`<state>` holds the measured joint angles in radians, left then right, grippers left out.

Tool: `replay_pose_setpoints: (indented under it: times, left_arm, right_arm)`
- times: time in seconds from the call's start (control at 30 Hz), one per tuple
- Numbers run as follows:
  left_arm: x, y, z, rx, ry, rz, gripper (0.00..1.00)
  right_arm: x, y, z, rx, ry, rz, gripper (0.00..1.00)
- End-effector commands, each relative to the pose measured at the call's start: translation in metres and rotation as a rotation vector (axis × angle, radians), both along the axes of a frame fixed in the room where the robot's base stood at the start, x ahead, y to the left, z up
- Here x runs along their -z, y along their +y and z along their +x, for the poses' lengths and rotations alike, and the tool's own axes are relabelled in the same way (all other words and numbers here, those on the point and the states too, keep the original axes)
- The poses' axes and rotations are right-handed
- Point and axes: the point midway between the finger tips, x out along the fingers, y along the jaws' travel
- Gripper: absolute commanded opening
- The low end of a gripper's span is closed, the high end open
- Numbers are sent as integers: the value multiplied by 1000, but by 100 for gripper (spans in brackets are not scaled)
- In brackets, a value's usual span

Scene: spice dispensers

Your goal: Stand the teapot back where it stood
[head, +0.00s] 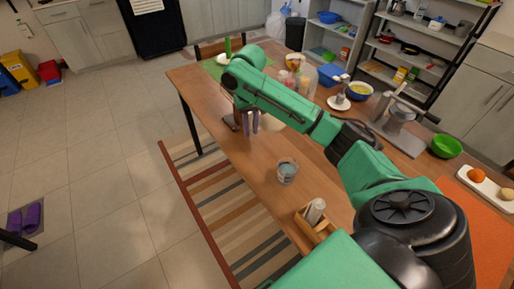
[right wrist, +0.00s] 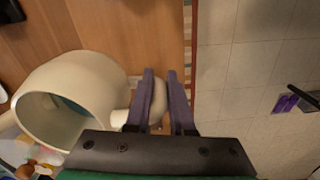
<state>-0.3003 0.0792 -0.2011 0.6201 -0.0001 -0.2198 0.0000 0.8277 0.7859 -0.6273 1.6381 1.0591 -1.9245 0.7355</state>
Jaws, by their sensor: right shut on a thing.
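The teapot (right wrist: 85,85) is cream, round and open-topped in the right wrist view. Its mouth faces the lower left and its inside looks bluish. My right gripper (right wrist: 160,78) has its two purple fingers on either side of the teapot's handle (right wrist: 158,100) and is shut on it. In the head view my right gripper (head: 250,125) points down over the left long edge of the table (head: 245,165). Whether the teapot touches the table is unclear. My left gripper is out of view.
A glass (head: 287,171) and a wooden holder (head: 313,224) stand on the nearer table. Beyond my arm are a cup (head: 340,99), a bowl with yellow contents (head: 360,91), a grey appliance (head: 400,115) and a green bowl (head: 446,146). Bare tabletop lies between gripper and glass.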

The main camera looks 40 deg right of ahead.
Motion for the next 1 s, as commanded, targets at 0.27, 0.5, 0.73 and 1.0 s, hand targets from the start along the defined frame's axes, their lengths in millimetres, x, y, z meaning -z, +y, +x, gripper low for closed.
replay_pose_setpoints:
  times: [0.27, 0.5, 0.73, 1.0]
  left_arm:
    - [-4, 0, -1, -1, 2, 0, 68]
    - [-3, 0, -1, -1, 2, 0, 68]
    - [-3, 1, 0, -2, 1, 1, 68]
    - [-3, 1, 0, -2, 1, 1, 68]
  right_arm:
    - [79, -1, 0, 1, -2, -2, 0]
    - [120, 0, 0, 1, -3, -2, 0]
    - [136, 0, 1, 0, -6, -2, 0]
    - [139, 0, 0, 0, -4, -1, 40]
